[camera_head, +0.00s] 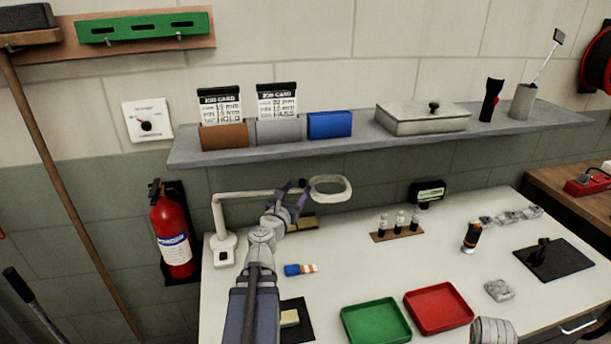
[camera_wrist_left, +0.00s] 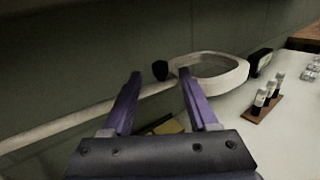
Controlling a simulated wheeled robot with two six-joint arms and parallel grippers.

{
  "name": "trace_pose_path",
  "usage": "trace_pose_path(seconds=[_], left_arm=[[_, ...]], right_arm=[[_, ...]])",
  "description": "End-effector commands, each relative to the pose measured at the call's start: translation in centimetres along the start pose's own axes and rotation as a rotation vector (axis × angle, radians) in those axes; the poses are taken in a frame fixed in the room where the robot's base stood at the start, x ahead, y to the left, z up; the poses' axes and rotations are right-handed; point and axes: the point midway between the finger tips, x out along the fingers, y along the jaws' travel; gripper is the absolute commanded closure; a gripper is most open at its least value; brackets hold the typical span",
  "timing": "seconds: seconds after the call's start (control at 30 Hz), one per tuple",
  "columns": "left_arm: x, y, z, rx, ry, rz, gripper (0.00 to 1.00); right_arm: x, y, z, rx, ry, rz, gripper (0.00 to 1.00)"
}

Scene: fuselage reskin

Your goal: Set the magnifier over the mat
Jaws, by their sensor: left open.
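The magnifier's white ring head (camera_head: 330,188) is on a jointed arm from a white base (camera_head: 223,248) at the bench's back left; the ring also shows in the left wrist view (camera_wrist_left: 210,68). My left gripper (camera_head: 296,192) is open beside the magnifier arm, just left of the ring. In the left wrist view a black knob (camera_wrist_left: 160,70) shows between the fingertips of the gripper (camera_wrist_left: 159,76). I cannot tell whether they touch it. A black mat (camera_head: 303,332) lies at front left with a yellowish block on it. Another dark mat (camera_head: 575,262) lies at right under a black object.
A green tray (camera_head: 375,324) and a red tray (camera_head: 439,307) lie at the front. A shelf (camera_head: 360,142) overhangs the back.

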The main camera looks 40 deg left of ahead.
Motion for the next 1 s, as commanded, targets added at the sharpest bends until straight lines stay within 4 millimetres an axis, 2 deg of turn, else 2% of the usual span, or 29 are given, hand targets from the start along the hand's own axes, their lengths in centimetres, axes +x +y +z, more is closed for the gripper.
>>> trace_pose_path(seconds=[0.27,0.7,1.0], left_arm=[[1.1,0.1,0.0,0.0,0.0,-0.001,0.41],[7.3,0.1,0.0,0.0,0.0,-0.001,0.41],[7.8,0.0,0.0,0.0,0.0,0.0,0.41]], right_arm=[[0.0,0.0,0.0,0.0,0.0,0.0,0.5],[0.0,0.0,0.0,0.0,0.0,0.0,0.5],[0.0,0.0,0.0,0.0,0.0,0.0,0.5]])
